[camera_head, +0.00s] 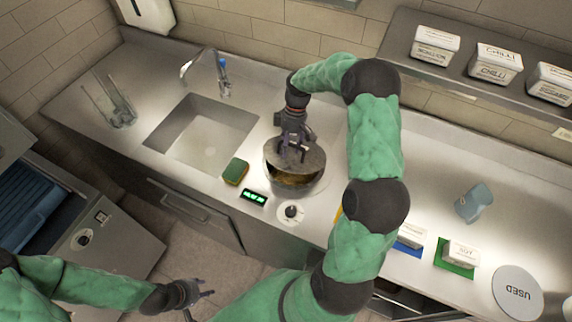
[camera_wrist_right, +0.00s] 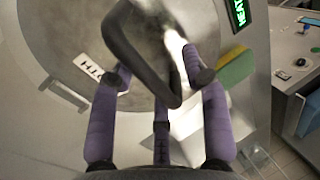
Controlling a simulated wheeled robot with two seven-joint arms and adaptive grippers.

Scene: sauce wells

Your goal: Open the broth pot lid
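The broth pot (camera_head: 297,190) stands on the counter right of the sink. Its round grey lid (camera_head: 314,160) sits tilted over it, with a brown gap showing along the near side. My right gripper (camera_head: 290,152) is above the lid, its fingers around the handle. In the right wrist view, the dark looped handle (camera_wrist_right: 143,62) lies between the purple fingers of this gripper (camera_wrist_right: 160,85), and the lid's grey disc (camera_wrist_right: 75,50) is behind it. The exact finger contact is hard to tell. My left gripper (camera_head: 207,288) is open and empty, low in front of the counter.
A green-and-yellow sponge (camera_head: 235,171), a green-lit display (camera_head: 254,197) and a round knob (camera_head: 291,212) are near the pot. The sink (camera_head: 200,133) is left. A shelf with labelled tubs (camera_head: 435,46) is at upper right; a blue-grey container (camera_head: 473,202) stands on the right counter.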

